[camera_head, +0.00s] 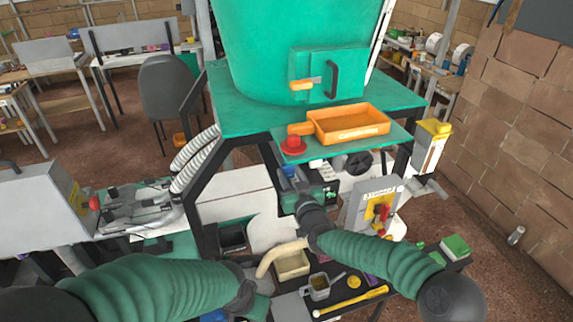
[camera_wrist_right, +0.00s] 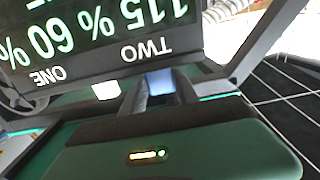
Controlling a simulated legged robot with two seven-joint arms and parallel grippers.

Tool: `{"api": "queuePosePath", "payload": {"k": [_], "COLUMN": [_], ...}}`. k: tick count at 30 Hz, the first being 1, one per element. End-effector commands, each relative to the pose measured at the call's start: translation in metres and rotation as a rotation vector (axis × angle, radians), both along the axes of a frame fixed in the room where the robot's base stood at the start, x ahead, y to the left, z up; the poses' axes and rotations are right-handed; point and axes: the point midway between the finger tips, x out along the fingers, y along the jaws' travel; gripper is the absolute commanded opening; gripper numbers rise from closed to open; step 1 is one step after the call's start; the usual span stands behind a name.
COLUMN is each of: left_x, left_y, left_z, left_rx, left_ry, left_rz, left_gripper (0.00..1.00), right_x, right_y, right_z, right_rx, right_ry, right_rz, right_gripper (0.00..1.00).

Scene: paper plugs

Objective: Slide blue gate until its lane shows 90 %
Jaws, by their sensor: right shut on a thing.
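My right gripper (camera_head: 290,178) reaches under the green shelf of the machine; in the right wrist view (camera_wrist_right: 160,95) its dark fingers are shut around the blue gate (camera_wrist_right: 160,80). A bit of blue also shows at the fingertips in the head view. A dark display (camera_wrist_right: 95,35) stands just beyond, upside down in the wrist view. A whitish piece (camera_wrist_right: 107,90) is beside the blue gate. My left gripper (camera_head: 262,280) is low at the front; its fingers cannot be made out.
An orange tray (camera_head: 348,124) and a red button (camera_head: 293,145) sit on the shelf above my right gripper. A grey panel with a red handle (camera_head: 376,207) stands to its right. A cream bin (camera_head: 292,264), a metal scoop (camera_head: 318,287) and a yellow tool (camera_head: 352,301) are below.

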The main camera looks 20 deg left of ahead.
Motion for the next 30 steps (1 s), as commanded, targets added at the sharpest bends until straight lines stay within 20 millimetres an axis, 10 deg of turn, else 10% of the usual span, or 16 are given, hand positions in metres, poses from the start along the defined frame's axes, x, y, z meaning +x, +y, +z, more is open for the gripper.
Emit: {"api": "queuePosePath", "payload": {"k": [30], "left_x": [0.0], "left_y": [0.0], "left_z": [-0.0088], "left_rx": [0.0], "left_ry": [0.0], "left_rz": [0.0], "left_gripper": [0.36], "right_x": [0.0082], "right_y": [0.0041], "right_z": [-0.0013], "right_rx": [-0.001], "right_ry": [0.0], "right_rz": [-0.002], "right_gripper": [0.01]}}
